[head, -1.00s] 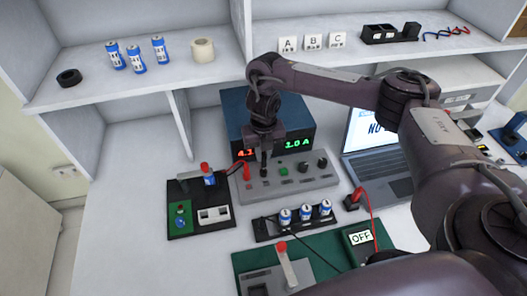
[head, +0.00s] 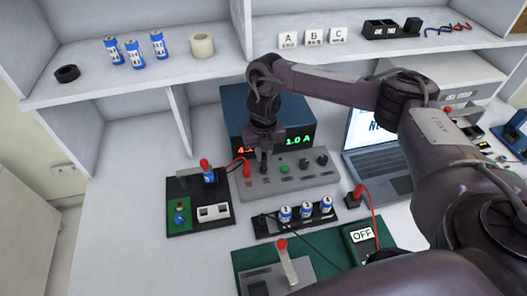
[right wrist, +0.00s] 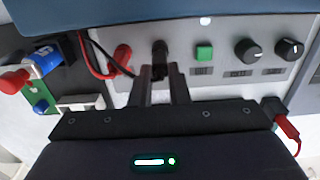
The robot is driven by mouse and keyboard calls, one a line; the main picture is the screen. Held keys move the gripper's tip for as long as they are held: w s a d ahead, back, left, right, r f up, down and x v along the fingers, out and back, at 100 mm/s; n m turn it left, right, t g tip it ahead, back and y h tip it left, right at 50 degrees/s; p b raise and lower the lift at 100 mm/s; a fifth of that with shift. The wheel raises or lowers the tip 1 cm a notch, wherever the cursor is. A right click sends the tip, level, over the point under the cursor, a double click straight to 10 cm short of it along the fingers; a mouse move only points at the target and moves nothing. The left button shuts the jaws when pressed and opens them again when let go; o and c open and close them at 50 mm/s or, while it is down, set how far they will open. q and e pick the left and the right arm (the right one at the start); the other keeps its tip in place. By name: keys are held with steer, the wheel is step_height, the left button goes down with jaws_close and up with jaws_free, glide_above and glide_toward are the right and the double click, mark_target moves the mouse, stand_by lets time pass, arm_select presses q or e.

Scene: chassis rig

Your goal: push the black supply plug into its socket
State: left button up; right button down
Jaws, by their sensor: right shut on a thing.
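The grey supply panel (head: 300,181) lies in front of the blue supply box (head: 234,106); it also shows in the right wrist view (right wrist: 222,80). My right gripper (head: 264,160) is over the panel's left part, shut on the black supply plug (right wrist: 160,49). In the right wrist view the fingers (right wrist: 161,75) close around the plug. The plug's lower end meets the panel in the picture, right of the red plug (right wrist: 122,56). The socket under it is hidden, and I cannot tell how deep the plug sits. My left gripper is out of view.
A green button (right wrist: 204,53) and two black knobs (right wrist: 248,50) sit right of the plug. A black board with a battery (head: 209,176) stands left. A battery holder (head: 294,219) is in front, a laptop (head: 375,153) to the right. Red and black leads run close by.

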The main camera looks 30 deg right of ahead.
mark_target(264, 158)
steer(key=shift+f+b, duration=0.35)
steer(key=shift+f, duration=0.2)
steer(key=c, duration=1.3)
jaws_free()
steer(key=shift+r, duration=0.15)
step_height(264, 158, up, 8)
steer(key=shift+f+p, duration=0.15)
steer(key=shift+p, duration=0.7)
steer(key=shift+f, duration=0.1)
